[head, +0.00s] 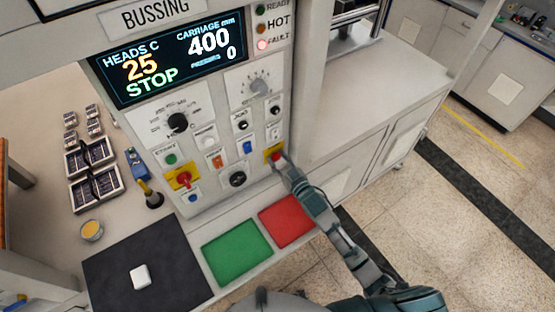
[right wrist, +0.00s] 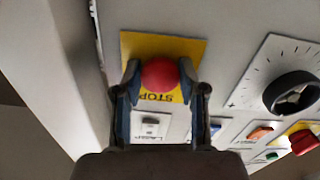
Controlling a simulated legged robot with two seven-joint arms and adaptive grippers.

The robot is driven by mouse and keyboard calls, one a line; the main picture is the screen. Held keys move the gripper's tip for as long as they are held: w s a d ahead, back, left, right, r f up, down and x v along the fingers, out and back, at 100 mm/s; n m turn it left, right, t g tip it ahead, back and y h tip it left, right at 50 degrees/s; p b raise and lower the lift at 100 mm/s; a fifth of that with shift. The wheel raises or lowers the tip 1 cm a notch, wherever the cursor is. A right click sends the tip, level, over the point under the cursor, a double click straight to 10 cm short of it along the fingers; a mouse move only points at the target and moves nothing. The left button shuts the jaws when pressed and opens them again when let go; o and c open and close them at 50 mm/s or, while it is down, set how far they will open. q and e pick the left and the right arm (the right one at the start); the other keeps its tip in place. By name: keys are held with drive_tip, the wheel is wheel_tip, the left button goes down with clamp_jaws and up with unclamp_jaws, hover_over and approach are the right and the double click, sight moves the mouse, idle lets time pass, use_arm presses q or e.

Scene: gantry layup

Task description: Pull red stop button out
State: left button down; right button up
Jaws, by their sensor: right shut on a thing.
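The red stop button (right wrist: 160,75) sits on a yellow STOP plate (right wrist: 187,47) at the lower right of the control panel. In the head view the plate (head: 274,149) is partly covered by my right gripper (head: 279,160). In the right wrist view my right gripper (right wrist: 160,78) has one finger on each side of the red button and is shut on it. The display (head: 172,58) reads "HEADS C 25", "STOP" and "CARRIAGE 400". My left gripper is not in view.
A red switch on yellow (head: 184,180), a black knob (head: 178,122) and several small buttons share the panel. Green (head: 237,252) and red (head: 287,221) pads lie on the ledge below. A dark mat (head: 185,255) holds a white block (head: 141,277).

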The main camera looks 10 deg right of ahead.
drive_tip(key=shift+a+r, duration=0.15)
drive_tip(key=shift+r, duration=0.05)
drive_tip(key=shift+d, duration=0.2)
drive_tip(key=shift+s, duration=0.1)
drive_tip(key=shift+s+d+p, duration=0.2)
drive_tip(key=shift+s+p, duration=0.25)
drive_tip(key=shift+s, duration=0.05)
drive_tip(key=o, duration=1.2)
drive_tip(key=shift+w, duration=0.1)
drive_tip(key=shift+c, duration=0.2)
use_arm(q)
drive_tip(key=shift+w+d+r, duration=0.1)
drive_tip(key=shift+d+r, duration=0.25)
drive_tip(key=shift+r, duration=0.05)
use_arm(e)
drive_tip(key=shift+f, duration=0.1)
